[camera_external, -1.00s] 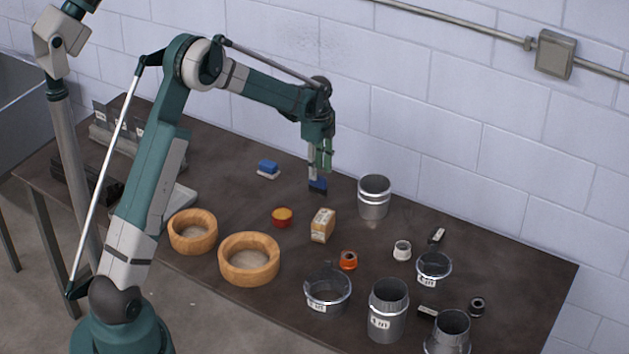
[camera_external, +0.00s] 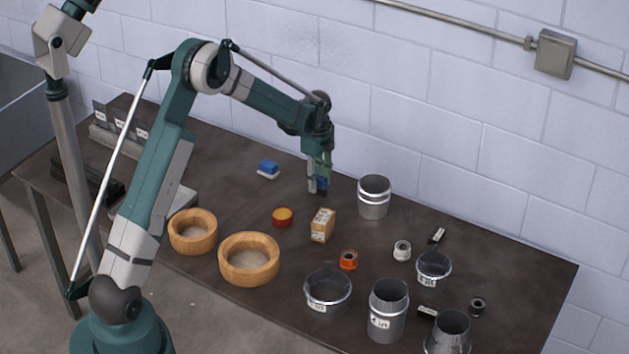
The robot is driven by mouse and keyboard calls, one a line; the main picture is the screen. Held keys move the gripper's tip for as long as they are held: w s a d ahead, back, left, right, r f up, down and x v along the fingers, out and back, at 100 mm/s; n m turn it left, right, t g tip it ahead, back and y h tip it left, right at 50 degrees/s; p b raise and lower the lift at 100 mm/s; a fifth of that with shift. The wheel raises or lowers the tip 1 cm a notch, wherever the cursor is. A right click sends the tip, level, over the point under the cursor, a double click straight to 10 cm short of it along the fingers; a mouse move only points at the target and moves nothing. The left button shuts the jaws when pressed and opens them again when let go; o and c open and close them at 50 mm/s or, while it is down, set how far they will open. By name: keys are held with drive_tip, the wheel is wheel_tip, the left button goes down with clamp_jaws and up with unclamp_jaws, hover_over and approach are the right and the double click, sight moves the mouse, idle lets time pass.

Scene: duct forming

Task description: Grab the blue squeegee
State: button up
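The blue squeegee (camera_external: 321,184) is on the table near the wall, left of a tall metal duct piece. Only a little blue shows, with a dark lower part beneath it. My gripper (camera_external: 319,182) points straight down over it, with its fingers at the squeegee and partly covering it. The fingers are too small here to tell whether they are closed on it or only around it.
A blue and white block (camera_external: 268,168) lies to the left. The tall metal duct (camera_external: 374,197) stands close on the right. A cardboard box (camera_external: 322,225) and a red-yellow tin (camera_external: 283,217) are in front, with wooden rings (camera_external: 249,259) nearer. More duct pieces stand front right.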

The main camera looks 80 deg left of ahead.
drive_tip(key=shift+f, duration=0.55)
clamp_jaws()
